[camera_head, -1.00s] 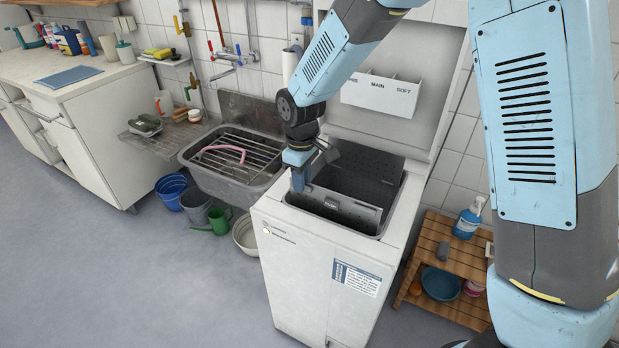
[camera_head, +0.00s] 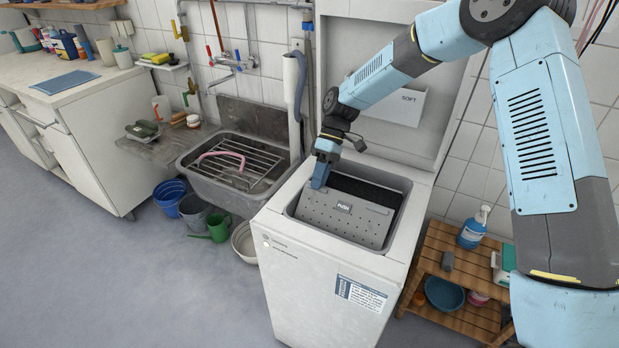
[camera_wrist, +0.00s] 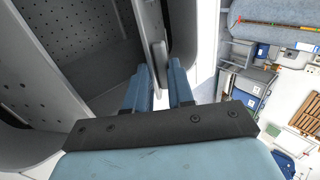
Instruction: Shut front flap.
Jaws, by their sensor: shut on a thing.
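The top-loading washer (camera_head: 325,290) stands open with its lid raised behind. The front flap (camera_head: 370,222) is a grey perforated panel with a PUSH label, and it slopes in the front of the drum opening. A dark gap shows behind it. My gripper (camera_head: 319,183) is at the left end of the flap, pointing down into the opening. In the wrist view, my gripper (camera_wrist: 165,88) has its two blue fingers around a thin grey edge (camera_wrist: 160,62), which appears to be the flap's. The rear flap cannot be made out clearly.
The raised lid (camera_head: 425,125) with a dispenser tray (camera_head: 405,107) is close behind my arm. A steel sink (camera_head: 195,180) with a pink hose stands at left, with buckets (camera_head: 195,210) below. A wooden shelf (camera_head: 425,265) with bottles is at right.

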